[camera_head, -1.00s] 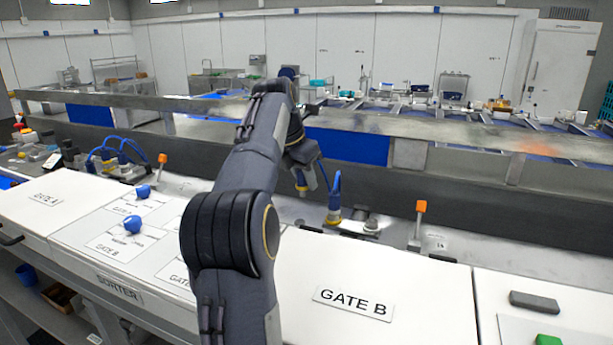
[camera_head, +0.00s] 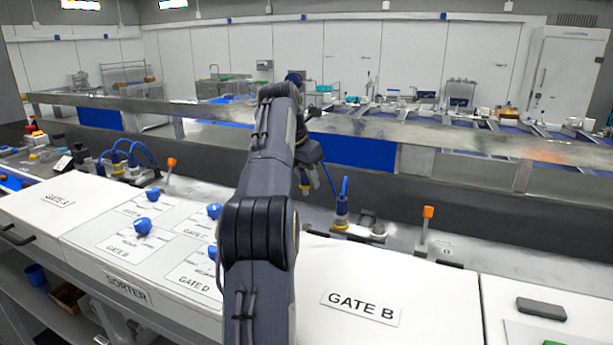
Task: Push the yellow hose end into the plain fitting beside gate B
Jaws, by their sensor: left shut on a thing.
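My left arm crosses the middle of the view, and its gripper (camera_head: 304,184) hangs over the strip behind the gate B cover, partly hidden by my own wrist. It is shut on a small yellow piece, seemingly the yellow hose end (camera_head: 305,190), which shows only in part. A fitting with a yellow collar and blue hose (camera_head: 342,212) stands upright just to the right. A low grey fitting (camera_head: 371,222), seemingly the plain one, stands beside it, apart from my gripper. The gate B label (camera_head: 360,307) lies on the white cover in front. My right gripper is out of view.
An orange-topped lever (camera_head: 427,225) stands right of the fittings, and another (camera_head: 170,170) stands further left. Blue knobs (camera_head: 142,225) sit on the sorter panel. A steel rail (camera_head: 400,128) runs behind. The gate B cover is mostly clear.

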